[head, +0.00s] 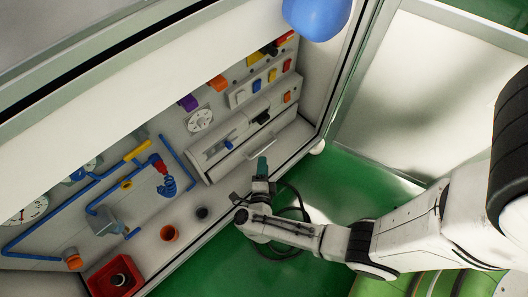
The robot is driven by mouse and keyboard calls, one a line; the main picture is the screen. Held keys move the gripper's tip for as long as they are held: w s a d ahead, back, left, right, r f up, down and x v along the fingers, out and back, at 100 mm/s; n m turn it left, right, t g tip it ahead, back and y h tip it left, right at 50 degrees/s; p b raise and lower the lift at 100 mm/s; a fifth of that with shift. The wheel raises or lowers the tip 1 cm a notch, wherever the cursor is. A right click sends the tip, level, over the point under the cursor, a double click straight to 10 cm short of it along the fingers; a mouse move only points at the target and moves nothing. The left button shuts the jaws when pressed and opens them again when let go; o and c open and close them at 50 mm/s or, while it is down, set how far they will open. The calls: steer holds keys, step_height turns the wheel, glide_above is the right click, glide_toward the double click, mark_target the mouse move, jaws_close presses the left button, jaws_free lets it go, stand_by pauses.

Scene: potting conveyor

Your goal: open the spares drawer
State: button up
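A pale grey drawer-like front (243,156) sits low at the right end of the panel wall, with a thin dark bar on its upper part. I take it for the spares drawer; no label is readable. It looks closed. My gripper (261,167) is just in front of and below this front, at the end of my white arm reaching in from the right. A teal part shows at its tip; I cannot tell if it is a finger or a held thing. The finger gap is not visible, nor is any contact with the drawer.
Above the drawer are a blue lever (228,145) and several coloured switches. A blue rounded object (316,15) is at the top. Green floor (330,190) lies right of the cabinet.

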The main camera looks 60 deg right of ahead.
steer(key=b+x, duration=0.1)
steer(key=x, duration=0.5)
steer(key=shift+w+d, duration=0.1)
jaws_close()
stand_by(0.6)
